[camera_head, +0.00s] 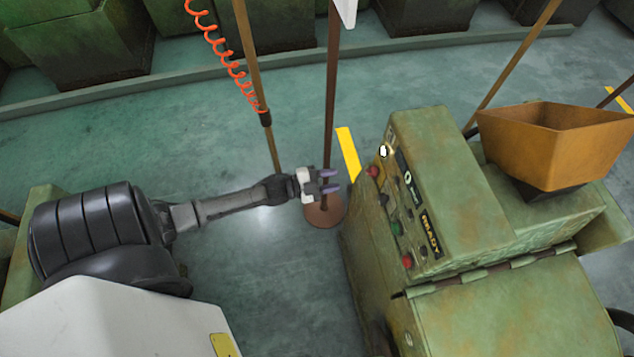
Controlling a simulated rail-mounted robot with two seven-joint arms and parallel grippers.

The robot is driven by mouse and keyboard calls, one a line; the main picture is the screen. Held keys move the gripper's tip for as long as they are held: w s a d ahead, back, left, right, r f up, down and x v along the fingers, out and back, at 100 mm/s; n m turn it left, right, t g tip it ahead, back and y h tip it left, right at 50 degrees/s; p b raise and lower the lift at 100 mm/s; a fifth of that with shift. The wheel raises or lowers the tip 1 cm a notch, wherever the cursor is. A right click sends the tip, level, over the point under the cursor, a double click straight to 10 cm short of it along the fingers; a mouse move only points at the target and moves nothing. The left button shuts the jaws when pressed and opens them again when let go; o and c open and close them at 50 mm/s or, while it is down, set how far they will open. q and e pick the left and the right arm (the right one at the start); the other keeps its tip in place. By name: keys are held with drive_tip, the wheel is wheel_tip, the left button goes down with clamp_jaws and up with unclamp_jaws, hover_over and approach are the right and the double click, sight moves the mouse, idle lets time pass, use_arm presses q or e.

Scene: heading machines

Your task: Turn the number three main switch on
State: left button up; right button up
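A green machine (455,160) stands on the right, with a control panel on its left-facing side. The panel has a lit white lamp (383,151), a red button (373,171), a dark knob (383,199), a green button (396,229) and a lower red button (407,261). I cannot tell which control is the main switch, and no machine number is readable. My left gripper (335,181) is left of the panel, pointing at it, clear of the controls. Its two purple fingers are apart with nothing between them. My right gripper is not in view.
A brown post with a round base (324,211) stands just behind my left gripper. An orange coiled hose (230,65) hangs by a thin pole. An orange hopper (555,140) sits on the machine. Green floor lies open at the left centre.

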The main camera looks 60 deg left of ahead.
use_arm(q)
drive_tip(key=v, duration=0.4)
drive_tip(key=shift+s+a+b, duration=0.1)
drive_tip(key=shift+s+b, duration=0.1)
drive_tip(key=shift+b, duration=0.1)
idle(0.5)
